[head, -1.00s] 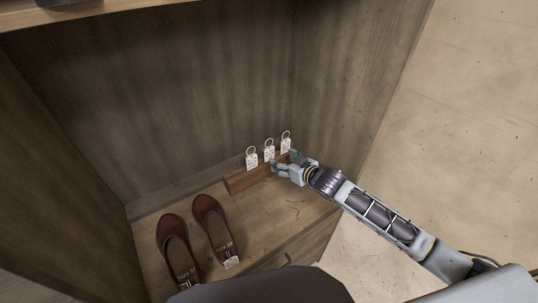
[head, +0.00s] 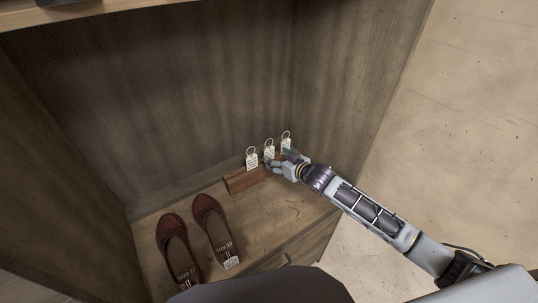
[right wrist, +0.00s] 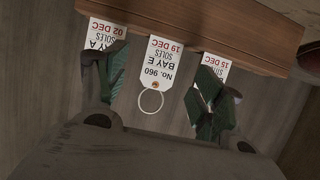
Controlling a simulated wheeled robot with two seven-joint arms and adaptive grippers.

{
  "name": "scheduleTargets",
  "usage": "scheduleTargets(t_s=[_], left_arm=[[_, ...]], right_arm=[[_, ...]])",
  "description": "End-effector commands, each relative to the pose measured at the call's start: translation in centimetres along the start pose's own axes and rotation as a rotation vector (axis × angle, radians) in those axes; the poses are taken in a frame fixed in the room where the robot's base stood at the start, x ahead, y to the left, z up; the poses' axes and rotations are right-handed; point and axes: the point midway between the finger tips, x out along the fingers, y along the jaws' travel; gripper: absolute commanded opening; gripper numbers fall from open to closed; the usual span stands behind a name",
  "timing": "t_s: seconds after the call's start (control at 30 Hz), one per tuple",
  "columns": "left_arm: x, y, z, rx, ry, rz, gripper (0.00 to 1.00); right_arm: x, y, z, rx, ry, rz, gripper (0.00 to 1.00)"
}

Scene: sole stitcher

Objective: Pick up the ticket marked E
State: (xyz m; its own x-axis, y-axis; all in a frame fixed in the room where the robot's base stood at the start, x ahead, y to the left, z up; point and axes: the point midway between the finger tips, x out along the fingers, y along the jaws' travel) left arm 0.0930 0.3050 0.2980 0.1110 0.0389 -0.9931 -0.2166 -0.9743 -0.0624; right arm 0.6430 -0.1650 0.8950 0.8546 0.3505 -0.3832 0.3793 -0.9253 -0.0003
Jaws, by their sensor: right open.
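The ticket marked E (right wrist: 165,62) is white, with "BAY E" and "19 DEC" upside down in the right wrist view and a metal ring at its end. It is the middle of three tickets standing in a brown wooden block (head: 243,180); in the head view it is the middle tag (head: 269,151). My right gripper (head: 277,162) is open beside the block. In the right wrist view the green-padded fingers of this gripper (right wrist: 160,82) are on either side of the E ticket, with gaps visible. My left gripper is not in view.
A ticket marked A (right wrist: 105,36) and a third ticket (right wrist: 217,64) flank the E ticket, partly behind my fingers. Dark red shoes (head: 213,222) stand left of the block on the wooden shelf (head: 285,220). Cabinet walls rise behind and to the right.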

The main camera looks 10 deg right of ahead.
Motion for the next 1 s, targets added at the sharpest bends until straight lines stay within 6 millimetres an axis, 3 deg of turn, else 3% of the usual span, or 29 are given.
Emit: scheduleTargets(t_s=[0.23,0.53,0.8,1.0], left_arm=[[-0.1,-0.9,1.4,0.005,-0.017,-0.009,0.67],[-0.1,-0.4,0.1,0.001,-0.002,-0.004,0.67],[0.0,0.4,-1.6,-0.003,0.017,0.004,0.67],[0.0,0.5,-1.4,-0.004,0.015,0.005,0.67]], right_arm=[[1.9,-0.2,0.0,0.001,0.001,0.000,0.68],[4.3,-0.3,0.1,0.000,0.002,0.000,0.68],[4.8,-0.3,0.2,-0.001,0.000,-0.001,0.68],[4.8,-0.3,0.2,-0.001,0.000,0.000,0.68]])
